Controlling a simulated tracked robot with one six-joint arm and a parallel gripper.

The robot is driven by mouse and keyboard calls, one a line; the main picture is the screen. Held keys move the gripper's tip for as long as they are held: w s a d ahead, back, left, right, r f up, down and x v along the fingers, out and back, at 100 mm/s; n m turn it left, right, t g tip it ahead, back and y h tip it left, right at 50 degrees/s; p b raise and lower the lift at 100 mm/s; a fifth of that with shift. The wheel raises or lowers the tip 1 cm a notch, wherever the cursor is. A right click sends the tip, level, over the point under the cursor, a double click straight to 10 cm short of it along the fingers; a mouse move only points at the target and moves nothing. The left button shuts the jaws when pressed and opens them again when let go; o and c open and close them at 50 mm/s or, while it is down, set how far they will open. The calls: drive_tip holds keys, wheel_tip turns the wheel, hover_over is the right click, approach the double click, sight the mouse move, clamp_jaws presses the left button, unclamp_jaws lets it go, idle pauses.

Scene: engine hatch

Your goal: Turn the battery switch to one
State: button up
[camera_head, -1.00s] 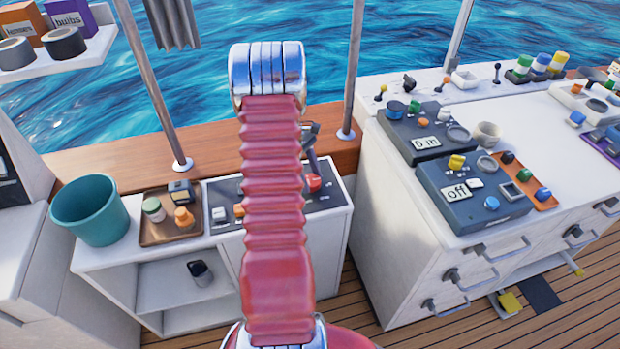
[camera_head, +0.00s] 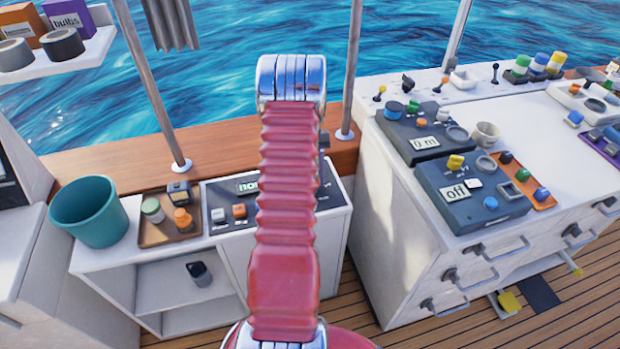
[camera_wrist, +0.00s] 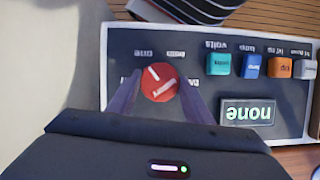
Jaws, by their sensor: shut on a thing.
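The battery switch is a round red knob (camera_wrist: 161,83) on a dark panel (camera_wrist: 120,42) in the wrist view. It has a short white mark toward its upper-left edge and some white lettering. The upside-down label "one" (camera_wrist: 143,52) sits just above and left of it, roughly where the mark points. The panel's display (camera_wrist: 248,112) reads "none". My gripper (camera_wrist: 159,92) has one finger on each side of the knob and is shut on it. In the head view my red arm hides the knob and gripper; part of the display (camera_head: 248,187) shows.
Several coloured buttons, including a teal one (camera_wrist: 218,64), sit beside the knob. Left of the panel are a brown tray (camera_head: 157,234) with small jars and a teal bucket (camera_head: 90,212). A white console (camera_head: 390,240) stands to the right.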

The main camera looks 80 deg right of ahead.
drive_tip(key=shift+s+d+m+t, duration=0.2)
drive_tip(key=shift+m+t, duration=0.1)
drive_tip(key=shift+m, duration=0.5)
drive_tip(key=o, duration=0.8)
drive_tip(key=shift+o, duration=1.2)
drive_tip(key=shift+a, duration=0.1)
drive_tip(key=v, duration=1.3)
drive_tip(key=shift+d+r, duration=0.2)
drive_tip(key=shift+r, duration=0.1)
drive_tip(key=shift+w+d, duration=0.1)
